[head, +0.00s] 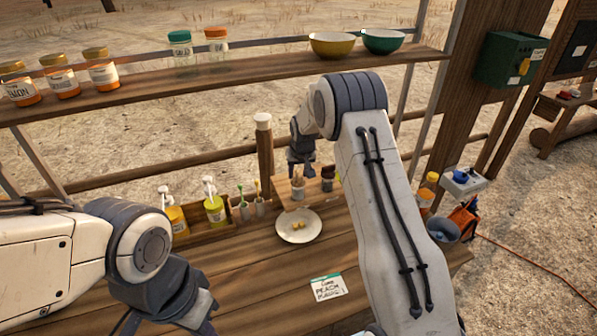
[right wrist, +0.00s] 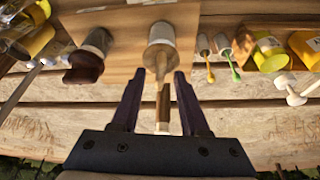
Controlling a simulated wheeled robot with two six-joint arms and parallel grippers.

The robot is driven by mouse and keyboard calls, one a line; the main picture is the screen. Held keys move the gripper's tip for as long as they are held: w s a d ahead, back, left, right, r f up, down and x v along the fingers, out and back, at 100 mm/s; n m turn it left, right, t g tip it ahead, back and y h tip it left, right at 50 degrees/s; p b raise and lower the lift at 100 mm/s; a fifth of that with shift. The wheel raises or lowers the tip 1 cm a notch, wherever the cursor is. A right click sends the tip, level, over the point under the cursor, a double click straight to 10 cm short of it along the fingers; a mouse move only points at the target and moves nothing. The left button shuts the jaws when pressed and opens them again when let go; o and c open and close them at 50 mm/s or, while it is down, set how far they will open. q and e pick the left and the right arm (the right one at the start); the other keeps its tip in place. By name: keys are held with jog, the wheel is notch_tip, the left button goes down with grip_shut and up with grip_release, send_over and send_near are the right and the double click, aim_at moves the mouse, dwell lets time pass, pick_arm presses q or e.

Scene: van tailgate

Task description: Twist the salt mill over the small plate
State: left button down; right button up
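A small white plate (head: 298,232) with a few yellow pieces on it lies on the wooden table. Behind it, on a small board, stands a pale grey cylinder (head: 297,187) with a slim brown upper part, probably the salt mill. My right gripper (head: 301,170) is just above it. In the right wrist view the cylinder (right wrist: 162,35) lies ahead, and its brown upper part reaches between the spread fingers (right wrist: 160,85) with gaps on both sides. A darker-topped cylinder (head: 327,180) stands beside it. My left gripper (head: 195,312) is low at the left, its fingertips unclear.
Yellow pump bottles (head: 215,209) and narrow cups with coloured sticks (head: 259,206) stand left of the board. A shelf (head: 225,80) with jars and bowls runs above the back. A label card (head: 328,287) lies on the front table.

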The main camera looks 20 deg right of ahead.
grip_shut()
